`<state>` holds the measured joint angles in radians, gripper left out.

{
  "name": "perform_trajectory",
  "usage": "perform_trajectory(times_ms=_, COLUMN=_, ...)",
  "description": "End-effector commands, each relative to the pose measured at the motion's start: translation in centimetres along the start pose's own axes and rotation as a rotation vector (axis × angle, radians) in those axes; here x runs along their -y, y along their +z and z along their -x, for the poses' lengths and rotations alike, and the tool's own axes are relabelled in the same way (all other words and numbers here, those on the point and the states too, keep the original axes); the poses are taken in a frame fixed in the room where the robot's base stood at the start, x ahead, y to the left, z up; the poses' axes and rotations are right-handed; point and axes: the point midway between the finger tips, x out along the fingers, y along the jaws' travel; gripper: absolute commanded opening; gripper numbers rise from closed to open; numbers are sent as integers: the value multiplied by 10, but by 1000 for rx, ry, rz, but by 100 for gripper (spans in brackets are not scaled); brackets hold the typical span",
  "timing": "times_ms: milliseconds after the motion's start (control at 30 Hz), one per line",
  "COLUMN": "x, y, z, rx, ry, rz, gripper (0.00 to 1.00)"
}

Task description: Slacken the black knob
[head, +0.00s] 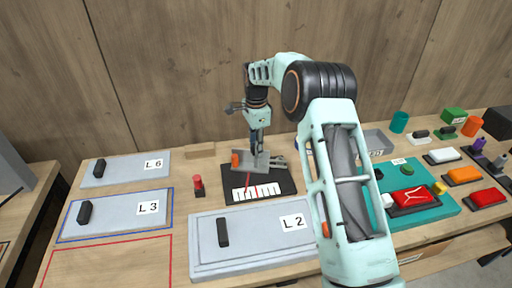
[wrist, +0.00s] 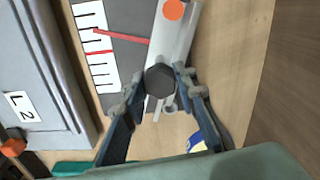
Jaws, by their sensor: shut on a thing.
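The black knob (wrist: 160,80) is a dark, many-sided knob on a grey metal bar (wrist: 175,38) in the wrist view. My gripper (wrist: 161,84) has one finger on each side of the knob and is shut on it. In the head view my gripper (head: 257,150) points down over the grey device (head: 268,161), and hides the knob there. An orange knob (wrist: 173,9) sits farther along the bar. Beside the bar, a red pointer (wrist: 120,38) lies across a white scale (wrist: 96,45) on a dark base.
Grey panels labelled L 2 (head: 265,240), L 3 (head: 120,221) and L 6 (head: 125,170) lie left and in front. A red-topped post (head: 198,183) stands left of the device. A teal board (head: 438,208) with coloured blocks is at the right. A wooden wall is behind.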

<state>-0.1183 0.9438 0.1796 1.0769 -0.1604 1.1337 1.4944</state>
Motion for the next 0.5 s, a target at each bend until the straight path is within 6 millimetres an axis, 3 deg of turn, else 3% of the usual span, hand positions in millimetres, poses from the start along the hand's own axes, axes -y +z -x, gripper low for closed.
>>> perform_trajectory(times_ms=267, x=0, y=0, z=0, rx=-1, ry=0, rz=79, gripper=2)
perform_trajectory(times_ms=500, x=0, y=0, z=0, rx=0, ry=-1, rz=250, gripper=2)
